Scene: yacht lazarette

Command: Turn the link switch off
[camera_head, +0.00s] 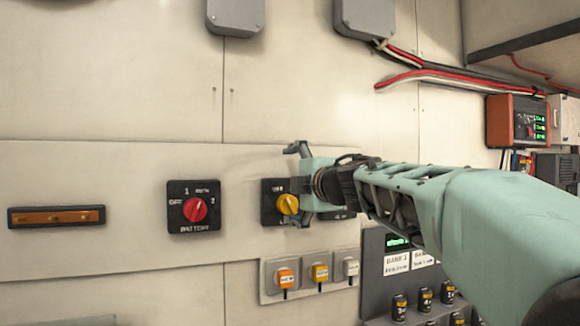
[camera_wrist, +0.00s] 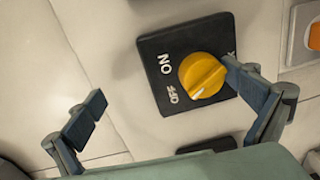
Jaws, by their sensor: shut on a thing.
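The yellow knob (camera_head: 288,204) sits on a dark square switch plate (camera_head: 268,214) on the wall. The wrist view shows the same yellow knob (camera_wrist: 203,75) on its plate (camera_wrist: 150,60) with ON and OFF lettering. The knob's white mark is at its lower edge, on the side nearer OFF. My gripper (camera_head: 299,182) is in front of the plate, partly covering it.
A red battery switch (camera_head: 195,210) is left of the yellow one. Several small breakers, including an orange one (camera_head: 286,278), sit below. A battery panel (camera_head: 374,274) is at lower right. Red cables (camera_head: 440,73) run above my arm. The wall above the switches is mostly clear.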

